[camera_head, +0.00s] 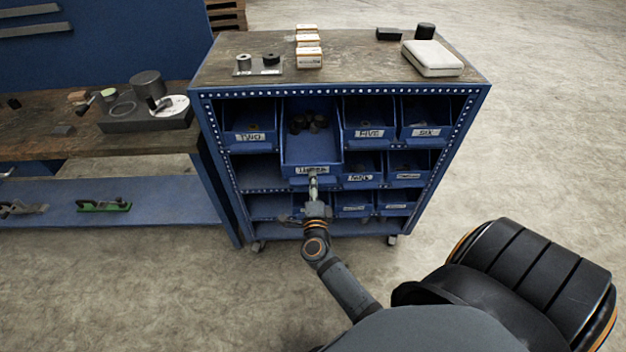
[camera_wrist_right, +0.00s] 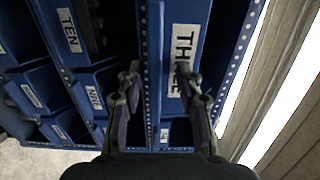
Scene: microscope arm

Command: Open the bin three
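Bin three (camera_head: 300,155) is a blue bin in the top row of the blue shelf unit, with a white label reading THREE. It sticks out in front of its neighbours, and dark round parts lie inside. Its label also shows in the right wrist view (camera_wrist_right: 182,50). My right gripper (camera_head: 313,182) is at the bin's front, just below the label. In the wrist view its two fingers (camera_wrist_right: 158,80) are spread apart, the right one overlapping the label; no clamped object shows between them. My left gripper is not in view.
Bins two (camera_head: 250,136), five (camera_head: 369,134) and six (camera_head: 424,130) share the top row, with more bins below. The wooden top (camera_head: 355,65) carries small boxes and a white case (camera_head: 432,58). A workbench (camera_head: 60,137) stands left. Open floor lies right.

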